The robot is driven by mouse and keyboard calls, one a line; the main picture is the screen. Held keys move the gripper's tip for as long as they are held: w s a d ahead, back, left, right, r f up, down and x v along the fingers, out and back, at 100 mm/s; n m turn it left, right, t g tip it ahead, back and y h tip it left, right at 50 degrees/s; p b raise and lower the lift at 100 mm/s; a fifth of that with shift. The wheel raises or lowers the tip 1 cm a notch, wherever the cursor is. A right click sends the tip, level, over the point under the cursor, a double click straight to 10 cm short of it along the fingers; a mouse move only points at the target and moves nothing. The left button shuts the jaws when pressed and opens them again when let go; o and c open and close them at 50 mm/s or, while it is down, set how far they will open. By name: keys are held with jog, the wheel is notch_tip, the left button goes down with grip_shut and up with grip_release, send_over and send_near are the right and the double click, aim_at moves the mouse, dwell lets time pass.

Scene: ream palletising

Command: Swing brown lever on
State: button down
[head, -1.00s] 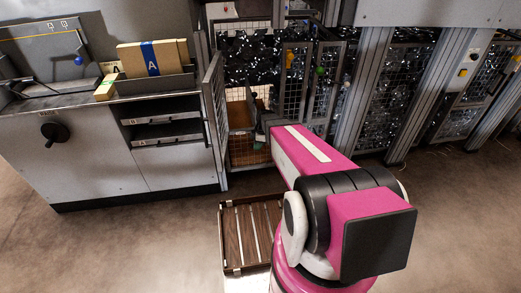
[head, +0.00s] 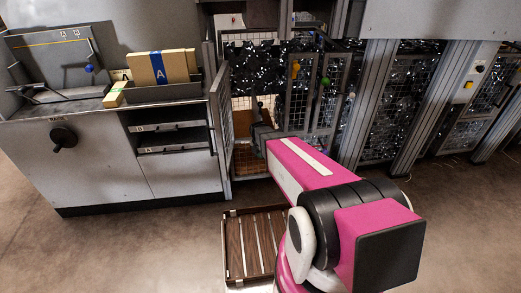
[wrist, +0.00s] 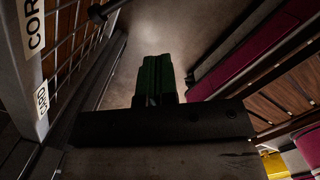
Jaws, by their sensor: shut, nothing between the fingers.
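I cannot make out a lever that is clearly brown in either view. In the head view, an orange-yellow knob (head: 296,68) and a green knob (head: 325,81) show at the mesh cage fronts. A blue ball-ended lever (head: 90,68) stands on the bench at the left. My gripper (wrist: 157,80) shows in the wrist view with its dark green fingers together and nothing between them. In the head view my pink arm reaches toward the open cage, and its fingertips are hard to make out there.
A slatted wooden pallet (head: 255,246) lies on the floor below my arm. The grey bench (head: 90,165) stands left, with a blue-banded ream (head: 162,69) on it. An open mesh door (head: 221,115) stands beside the cage. White labels (wrist: 42,99) show in the wrist view.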

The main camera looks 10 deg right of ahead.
notch_tip(320, 180, down, 5)
jog(key=w+d, duration=0.2)
jog(key=shift+w+d, duration=0.25)
jog(key=shift+d, duration=0.15)
jog(key=shift+w+d+f, duration=0.25)
jog(key=shift+w+d, duration=0.3)
jog(key=shift+w, duration=0.05)
jog(key=shift+s+a+f, duration=0.1)
